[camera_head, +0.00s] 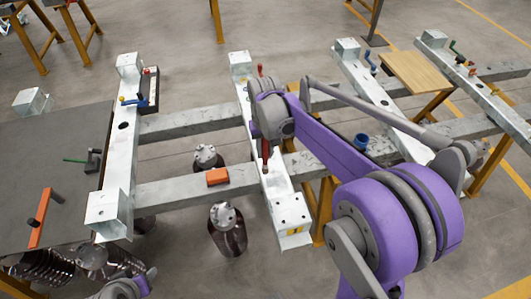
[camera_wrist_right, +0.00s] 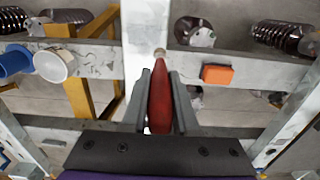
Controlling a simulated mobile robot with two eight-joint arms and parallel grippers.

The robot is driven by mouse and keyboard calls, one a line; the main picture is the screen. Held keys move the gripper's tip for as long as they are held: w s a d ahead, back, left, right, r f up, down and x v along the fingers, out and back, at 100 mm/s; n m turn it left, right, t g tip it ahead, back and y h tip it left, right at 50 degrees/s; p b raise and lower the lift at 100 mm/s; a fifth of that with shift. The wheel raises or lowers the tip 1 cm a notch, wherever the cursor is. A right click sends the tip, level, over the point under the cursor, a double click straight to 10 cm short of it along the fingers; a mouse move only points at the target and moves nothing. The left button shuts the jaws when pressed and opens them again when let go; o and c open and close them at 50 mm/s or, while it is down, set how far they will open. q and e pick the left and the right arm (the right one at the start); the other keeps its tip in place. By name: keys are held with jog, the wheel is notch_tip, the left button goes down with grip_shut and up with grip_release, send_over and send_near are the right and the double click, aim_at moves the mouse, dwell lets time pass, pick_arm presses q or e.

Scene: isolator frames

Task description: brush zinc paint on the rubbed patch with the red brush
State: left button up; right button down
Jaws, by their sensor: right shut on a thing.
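The red brush (camera_wrist_right: 160,100) is between the two fingers of my right gripper (camera_wrist_right: 160,103), which is shut on it. Its pale tip points toward the middle galvanised crossbar (camera_wrist_right: 136,45); whether it touches the bar cannot be told. In the head view the brush's red handle (camera_head: 266,150) shows below my right wrist, over the middle crossbar (camera_head: 275,188). I cannot make out a rubbed patch in either view. A blue cup (camera_head: 361,141) stands on the long beam right of the gripper; in the wrist view a blue cup (camera_wrist_right: 15,62) and a pale cup (camera_wrist_right: 54,65) show. My left gripper is out of view.
An orange block (camera_head: 217,177) lies on the near long beam, left of the middle crossbar. A dark table (camera_head: 50,150) with clamps is at the left. A wooden board (camera_head: 415,72) lies at the right back.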

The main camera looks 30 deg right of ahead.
aim_at(264, 142)
notch_tip(264, 142, up, 2)
jog(key=shift+w+a+p, duration=0.1)
jog(key=shift+a+p, duration=0.05)
jog(key=shift+p, duration=0.25)
jog(key=shift+r+p, duration=0.55)
jog(key=shift+r, duration=0.45)
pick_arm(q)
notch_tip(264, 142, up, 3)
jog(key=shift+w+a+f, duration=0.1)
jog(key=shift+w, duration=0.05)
